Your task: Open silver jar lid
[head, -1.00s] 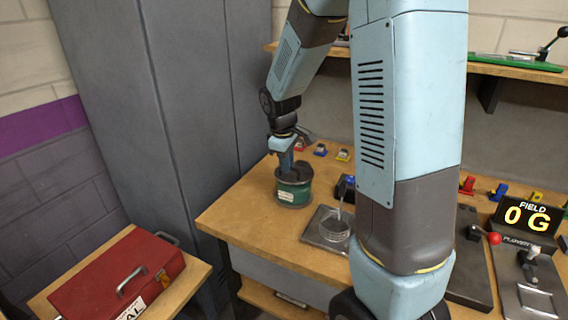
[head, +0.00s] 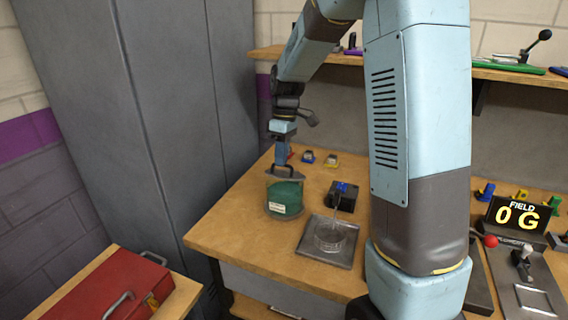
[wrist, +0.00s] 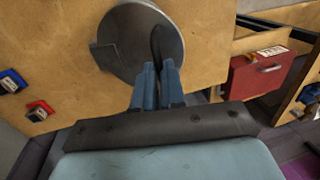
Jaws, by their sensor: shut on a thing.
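A round silver lid (wrist: 140,45) with a dark upright handle (wrist: 157,42) fills the top of the wrist view. My gripper (wrist: 158,68) is shut on that handle. In the head view my gripper (head: 283,164) points down from above at the lid (head: 285,174). The jar (head: 285,197), green with a pale label, stands upright on the wooden bench below the lid. I cannot tell whether the lid rests on the rim or hangs just above it. The lid hides the inside of the jar in the wrist view.
A grey plate with a clear round dish (head: 331,236) lies right of the jar, with a black-and-blue device (head: 343,196) behind it. Small coloured blocks (head: 308,157) stand at the back. A grey cabinet (head: 120,110) rises left; a red toolbox (head: 115,285) is at lower left.

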